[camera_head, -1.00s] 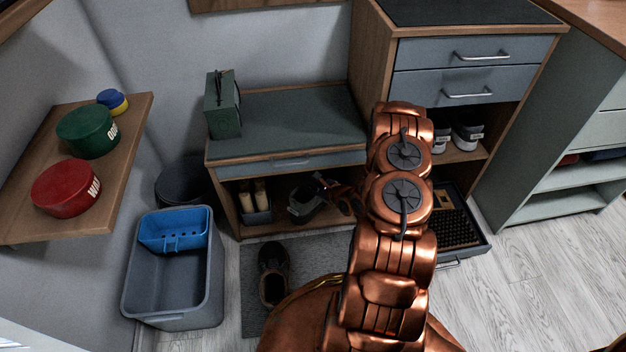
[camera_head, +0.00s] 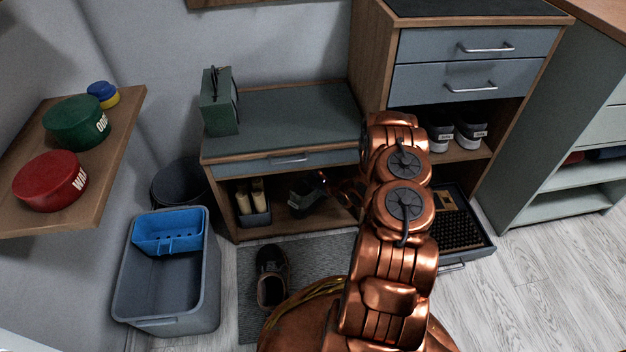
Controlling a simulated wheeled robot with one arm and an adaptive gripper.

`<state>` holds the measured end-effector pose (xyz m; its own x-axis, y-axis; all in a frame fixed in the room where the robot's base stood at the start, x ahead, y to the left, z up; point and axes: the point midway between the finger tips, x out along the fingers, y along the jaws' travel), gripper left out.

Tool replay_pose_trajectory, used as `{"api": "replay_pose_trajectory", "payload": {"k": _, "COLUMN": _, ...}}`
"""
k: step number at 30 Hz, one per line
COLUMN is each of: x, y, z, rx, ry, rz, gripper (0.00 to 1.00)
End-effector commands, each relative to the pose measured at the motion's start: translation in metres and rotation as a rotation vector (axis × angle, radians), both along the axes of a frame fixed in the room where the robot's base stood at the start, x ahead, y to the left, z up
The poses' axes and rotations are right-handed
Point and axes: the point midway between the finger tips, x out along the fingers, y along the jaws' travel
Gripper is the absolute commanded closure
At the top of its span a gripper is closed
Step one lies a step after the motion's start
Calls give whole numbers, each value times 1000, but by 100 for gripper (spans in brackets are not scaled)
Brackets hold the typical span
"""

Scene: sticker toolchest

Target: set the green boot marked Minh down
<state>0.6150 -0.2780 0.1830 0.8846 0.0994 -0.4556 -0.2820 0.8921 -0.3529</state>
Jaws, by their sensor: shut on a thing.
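My arm hides part of the gripper and the right part of the compartment. The boot stands roughly upright close to the compartment floor; I cannot tell whether its sole touches.
A brown shoe (camera_head: 271,275) lies on the grey mat (camera_head: 255,322) in front. A grey tub (camera_head: 170,325) with a blue basket (camera_head: 168,232) stands at left. An open drawer (camera_head: 462,232) juts out at right. A green box (camera_head: 219,103) stands on the bench.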

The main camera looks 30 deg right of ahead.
Motion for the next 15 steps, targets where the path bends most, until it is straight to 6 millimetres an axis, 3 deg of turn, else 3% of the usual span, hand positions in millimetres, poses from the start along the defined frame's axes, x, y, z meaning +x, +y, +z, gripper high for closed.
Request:
{"api": "replay_pose_trajectory", "payload": {"k": 8, "x": 1, "y": -1, "z": 1, "rx": -1, "ry": -3, "rz": 0, "gripper": 100}}
{"api": "replay_pose_trajectory", "payload": {"k": 9, "x": 1, "y": -1, "z": 0, "rx": -1, "ry": -3, "rz": 0, "gripper": 68}}
{"api": "replay_pose_trajectory", "payload": {"k": 15, "x": 1, "y": -1, "z": 0, "rx": -1, "ry": -3, "rz": 0, "gripper": 47}}
